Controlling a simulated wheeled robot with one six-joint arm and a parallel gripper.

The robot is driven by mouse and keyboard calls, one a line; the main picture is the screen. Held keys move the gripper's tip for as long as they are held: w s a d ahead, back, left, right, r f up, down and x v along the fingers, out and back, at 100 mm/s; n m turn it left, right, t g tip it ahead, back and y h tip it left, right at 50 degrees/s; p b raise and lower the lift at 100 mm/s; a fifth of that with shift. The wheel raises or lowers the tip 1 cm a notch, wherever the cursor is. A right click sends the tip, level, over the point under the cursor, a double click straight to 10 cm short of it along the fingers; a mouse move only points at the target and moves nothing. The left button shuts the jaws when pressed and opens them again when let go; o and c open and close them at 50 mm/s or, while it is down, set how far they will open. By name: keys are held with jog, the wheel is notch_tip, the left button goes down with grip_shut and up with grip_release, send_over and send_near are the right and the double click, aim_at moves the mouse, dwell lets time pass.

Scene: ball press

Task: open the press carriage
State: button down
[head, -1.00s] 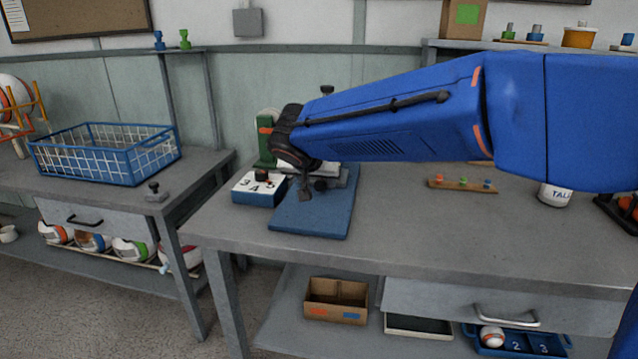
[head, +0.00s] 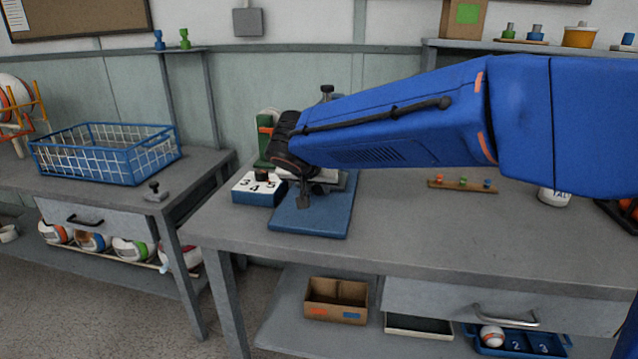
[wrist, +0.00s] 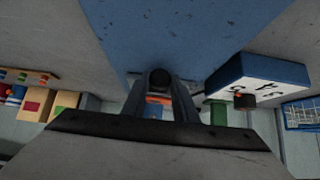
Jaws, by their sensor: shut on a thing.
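The press has a flat blue base (head: 316,215) near the left end of the grey workbench. A pale grey plate, apparently its carriage (head: 343,181), lies above the base and is mostly covered by my arm. My gripper (head: 304,195) is low over the base at the carriage's front. In the wrist view my gripper (wrist: 159,88) has its two fingers closed around a dark round knob (wrist: 159,77), with the blue base beyond. How far the carriage stands open is hidden.
A blue box with a white numbered top (head: 255,188) stands close at the press's left, near my fingers. A green post (head: 267,140) rises behind. A small rack with coloured pegs (head: 462,185) lies to the right. The bench front is clear.

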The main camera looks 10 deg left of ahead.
jog(key=s, duration=1.2)
jog(key=shift+s+a, duration=0.15)
jog(key=shift+s, duration=0.1)
jog(key=c, duration=1.4)
grip_release()
jog(key=shift+c, duration=0.2)
jog(key=v, duration=1.7)
jog(key=shift+r, duration=0.2)
jog(key=shift+s, duration=0.15)
